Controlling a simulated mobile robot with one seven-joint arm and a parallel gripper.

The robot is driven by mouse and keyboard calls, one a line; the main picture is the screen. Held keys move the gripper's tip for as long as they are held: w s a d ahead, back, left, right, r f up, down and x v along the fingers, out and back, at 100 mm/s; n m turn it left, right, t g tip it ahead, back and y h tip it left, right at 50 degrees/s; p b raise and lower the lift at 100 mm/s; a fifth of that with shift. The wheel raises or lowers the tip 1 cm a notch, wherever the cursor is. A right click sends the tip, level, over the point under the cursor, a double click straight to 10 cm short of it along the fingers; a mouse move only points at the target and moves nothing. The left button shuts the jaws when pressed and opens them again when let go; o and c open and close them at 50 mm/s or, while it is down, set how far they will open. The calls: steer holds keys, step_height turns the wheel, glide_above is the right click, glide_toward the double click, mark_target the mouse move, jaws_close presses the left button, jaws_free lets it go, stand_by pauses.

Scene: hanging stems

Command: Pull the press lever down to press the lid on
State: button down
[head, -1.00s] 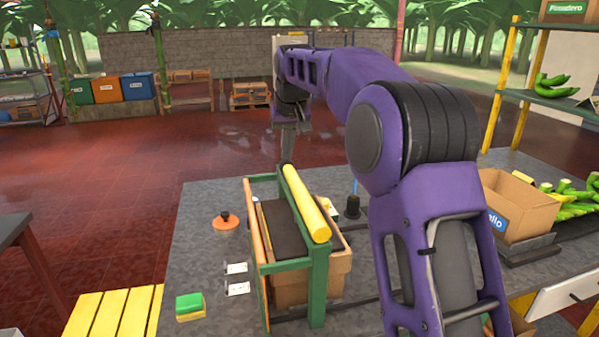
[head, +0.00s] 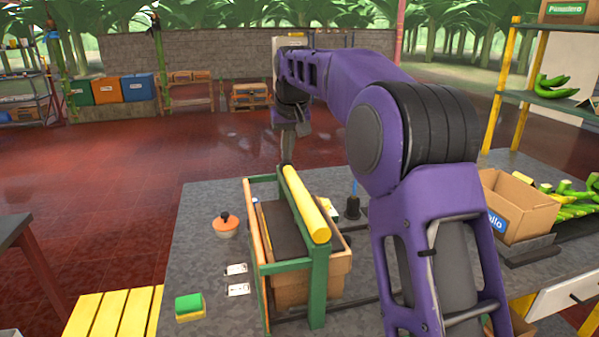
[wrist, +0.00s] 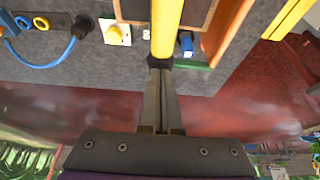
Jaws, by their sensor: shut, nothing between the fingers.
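The press is a green and orange frame (head: 318,285) on the grey table. Its yellow press lever (head: 305,205) slopes over the top, with a dark far end. A cardboard box (head: 297,290) stands inside the frame, with a dark flat panel (head: 284,232) on top, likely the lid. My gripper (head: 287,160) is shut and empty at the lever's far end. In the wrist view the fingertips (wrist: 160,70) line up with the dark end of the yellow lever (wrist: 166,28). I cannot tell whether they touch it.
An orange knobbed object (head: 226,226), white cards (head: 238,289) and a green and yellow sponge (head: 189,306) lie left of the press. Bare floor lies beyond the table.

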steer(key=shift+s+f, duration=0.1)
steer(key=shift+f, duration=0.1)
step_height(320, 180, up, 6)
steer(key=p, duration=0.6)
steer(key=shift+r, duration=0.1)
steer(key=shift+r+b, duration=0.1)
steer(key=shift+b, duration=0.25)
steer(key=shift+r, duration=0.9)
